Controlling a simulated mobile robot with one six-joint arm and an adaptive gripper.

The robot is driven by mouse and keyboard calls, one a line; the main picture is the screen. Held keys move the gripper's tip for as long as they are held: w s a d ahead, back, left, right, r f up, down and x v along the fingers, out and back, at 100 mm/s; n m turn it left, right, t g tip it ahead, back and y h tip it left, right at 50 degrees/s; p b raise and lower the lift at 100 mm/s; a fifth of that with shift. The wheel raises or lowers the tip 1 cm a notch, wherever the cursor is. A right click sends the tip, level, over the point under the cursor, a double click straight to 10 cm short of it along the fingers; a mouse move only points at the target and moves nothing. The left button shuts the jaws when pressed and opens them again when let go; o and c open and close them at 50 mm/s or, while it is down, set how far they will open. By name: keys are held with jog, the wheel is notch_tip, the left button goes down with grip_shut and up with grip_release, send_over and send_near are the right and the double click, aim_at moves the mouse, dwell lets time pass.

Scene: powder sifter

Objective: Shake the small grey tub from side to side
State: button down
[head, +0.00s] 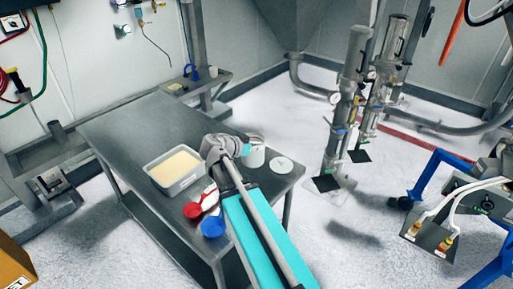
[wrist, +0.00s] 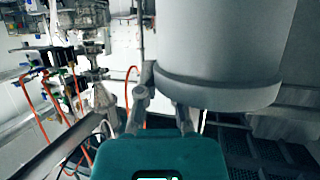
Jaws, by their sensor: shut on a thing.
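The small grey tub (head: 255,157) is by the end of my arm, over the right part of the dark table in the head view. My gripper (head: 241,149) is shut on it; the arm partly hides the tub. In the wrist view the tub (wrist: 222,50) fills the upper right, large and close, with a rounded rim band at its lower end. There my gripper (wrist: 165,108) has its fingers against the tub's lower left side. I cannot tell from the head view whether the tub clears the table top.
On the table (head: 150,125) are a tray of pale powder (head: 175,169), a red scoop (head: 195,209), a blue scoop (head: 213,227) and a white round disc (head: 283,165). The table's far left is clear. Metal pipe equipment (head: 343,115) stands right of the table.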

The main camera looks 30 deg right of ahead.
jog(key=shift+r, duration=0.15)
jog(key=shift+r+p, duration=2.45)
jog(key=shift+p, duration=0.1)
jog(key=shift+a, duration=0.15)
jog(key=shift+s+d+f, duration=0.1)
jog(key=shift+s+d, duration=0.05)
jog(key=shift+d, duration=0.05)
dwell(1.4)
jog(key=shift+a, duration=0.15)
dwell(0.4)
